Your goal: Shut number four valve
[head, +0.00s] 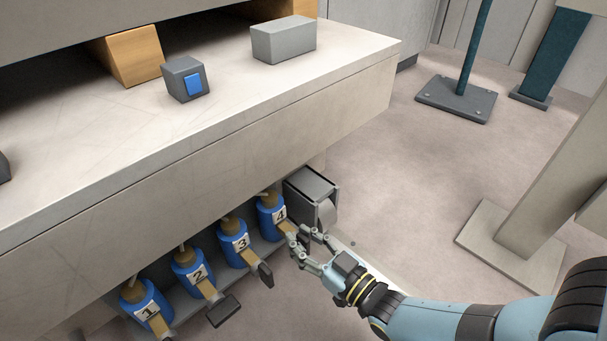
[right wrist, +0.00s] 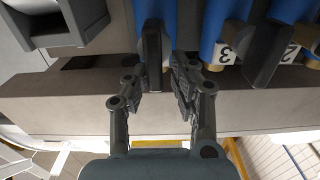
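The number four valve (head: 271,217) is a blue cylinder with a white "4" label, last in a row under the bench. Its brass lever points out toward the front right, and its dark grip is partly hidden by my fingers in the head view. My right gripper (head: 302,240) is at this lever's end. My left gripper is not in view.
Valves one (head: 146,303), two (head: 192,272) and three (head: 234,242) stand to the left, their levers pointing out the same way. A grey housing (head: 312,193) is right beside valve four. The bench's front wall (head: 200,180) is above. Open floor lies to the right.

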